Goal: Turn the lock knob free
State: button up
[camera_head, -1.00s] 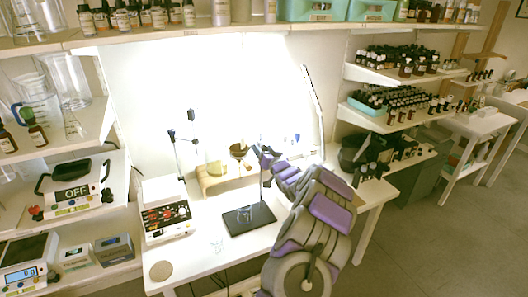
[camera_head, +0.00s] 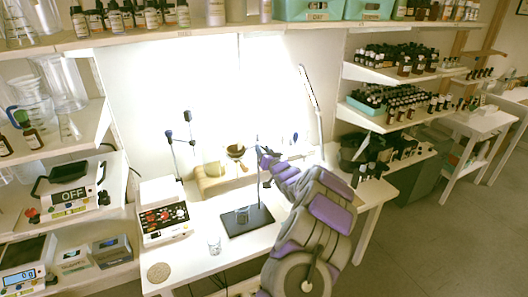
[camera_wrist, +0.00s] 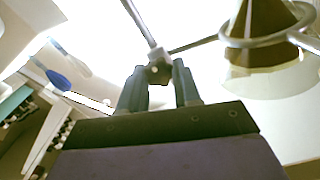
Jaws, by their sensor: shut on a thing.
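The lock knob (camera_wrist: 160,72) is a small grey block-like piece on a thin metal rod in the wrist view. My gripper (camera_wrist: 161,88) has its two dark fingers on either side of it and is shut on it. In the head view my gripper (camera_head: 265,160) is at the upright rod of a stand with a black base (camera_head: 262,219). The knob is too small to tell apart there. In the wrist view a ring (camera_wrist: 268,41) holding a brown cone (camera_wrist: 262,18) is to the right of the fingers.
A glass beaker (camera_head: 215,246) stands left of the base, near the table's front. A white device with red knobs (camera_head: 163,222) is further left. A second stand (camera_head: 176,155) rises behind it. Shelves of bottles (camera_head: 405,62) are at right.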

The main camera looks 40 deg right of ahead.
jog(key=shift+n, duration=0.3)
jog(key=shift+w+a+f+n+b, duration=0.15)
jog(key=shift+n+b, duration=2)
jog(key=shift+n, duration=6.6)
jog(key=shift+s+d+f+n+b, duration=0.15)
jog(key=shift+n+b, duration=1.95)
jog(key=shift+n, duration=6.65)
jog(key=shift+w+a+n, duration=0.1)
jog(key=shift+n, duration=0.2)
